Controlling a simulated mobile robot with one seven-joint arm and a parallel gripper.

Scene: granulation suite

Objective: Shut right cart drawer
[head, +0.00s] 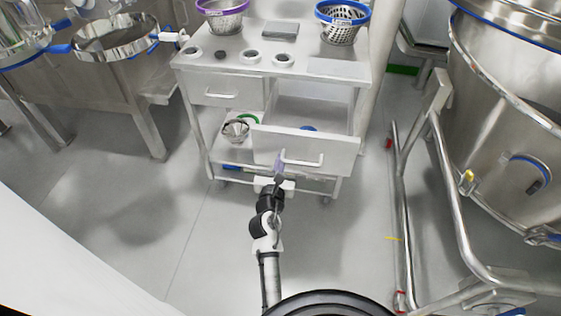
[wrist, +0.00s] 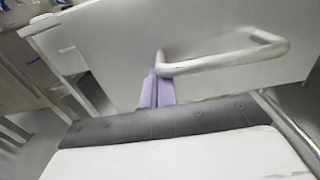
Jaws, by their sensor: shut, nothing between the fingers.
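The right cart drawer (head: 339,148) is pulled well out of the white cart (head: 280,73), and its open inside shows in the head view. Its front panel carries a pale bar handle (head: 303,161), which also shows large in the wrist view (wrist: 225,59). My gripper (head: 279,163), with purple fingers, is shut and empty in front of the drawer front. In the wrist view the fingertips (wrist: 156,75) are at the left end of the handle, close to the panel. I cannot tell whether they touch it. The left cart drawer (head: 221,93) is closed.
The cart top holds a purple-rimmed basket (head: 222,18), a blue-rimmed basket (head: 341,22) and small round items. A funnel (head: 236,130) is on the lower shelf. A large steel vessel on a tubular frame (head: 405,220) stands at right. Floor at left is clear.

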